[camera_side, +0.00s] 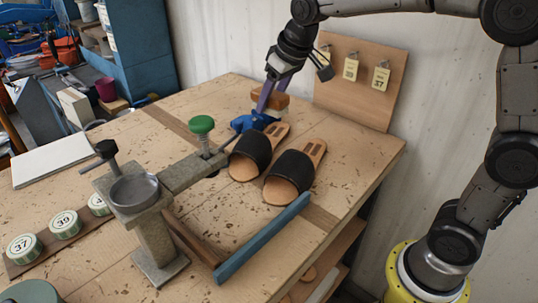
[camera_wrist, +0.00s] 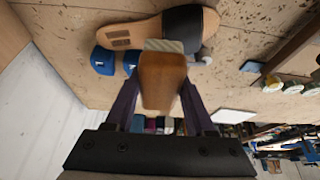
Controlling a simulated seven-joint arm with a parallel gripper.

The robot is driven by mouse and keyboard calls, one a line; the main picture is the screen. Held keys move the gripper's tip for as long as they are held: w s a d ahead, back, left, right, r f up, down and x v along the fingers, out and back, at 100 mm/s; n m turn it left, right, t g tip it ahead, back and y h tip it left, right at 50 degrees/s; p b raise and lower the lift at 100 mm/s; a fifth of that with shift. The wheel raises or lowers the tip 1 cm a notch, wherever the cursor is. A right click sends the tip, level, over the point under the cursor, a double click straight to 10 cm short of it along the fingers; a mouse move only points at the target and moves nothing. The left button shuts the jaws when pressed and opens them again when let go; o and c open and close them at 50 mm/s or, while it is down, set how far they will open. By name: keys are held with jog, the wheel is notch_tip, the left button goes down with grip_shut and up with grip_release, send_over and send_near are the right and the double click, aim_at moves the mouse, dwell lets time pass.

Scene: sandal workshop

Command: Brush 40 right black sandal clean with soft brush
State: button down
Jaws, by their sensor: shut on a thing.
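Two sandals with black straps and tan soles lie side by side on the workbench, a left one (camera_side: 253,152) and a right one (camera_side: 288,175) in the side view. I cannot read a size on either. My gripper (camera_side: 267,98) is shut on a soft brush (camera_side: 273,97) with a brown wooden block, above the heel end of the left-hand sandal. In the wrist view the brush (camera_wrist: 163,80) is between the purple fingers (camera_wrist: 158,95). Its pale bristles (camera_wrist: 164,46) overlap the near edge of one sandal (camera_wrist: 140,32); contact is unclear.
A blue object (camera_side: 252,122) is beside the brush and sandal. A metal stand with a green knob (camera_side: 201,124) and a dish (camera_side: 134,191) is left of the sandals. A blue bar (camera_side: 262,238) lies in front. A tag board (camera_side: 362,85) stands behind.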

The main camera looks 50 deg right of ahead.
send_over(276, 141)
jog(key=f, duration=0.6)
jog(key=shift+w+a, duration=0.2)
jog(key=shift+w, duration=0.05)
jog(key=shift+f, duration=2.85)
jog(key=shift+f, duration=0.5)
jog(key=shift+s+r, duration=0.1)
jog(key=shift+s+d, duration=0.15)
jog(key=shift+s, duration=0.7)
jog(key=shift+w, duration=0.1)
jog(key=shift+w+a, duration=0.2)
jog(key=shift+w, duration=0.6)
jog(key=shift+s, duration=0.1)
jog(key=shift+s+d, duration=0.2)
jog(key=shift+s, duration=0.6)
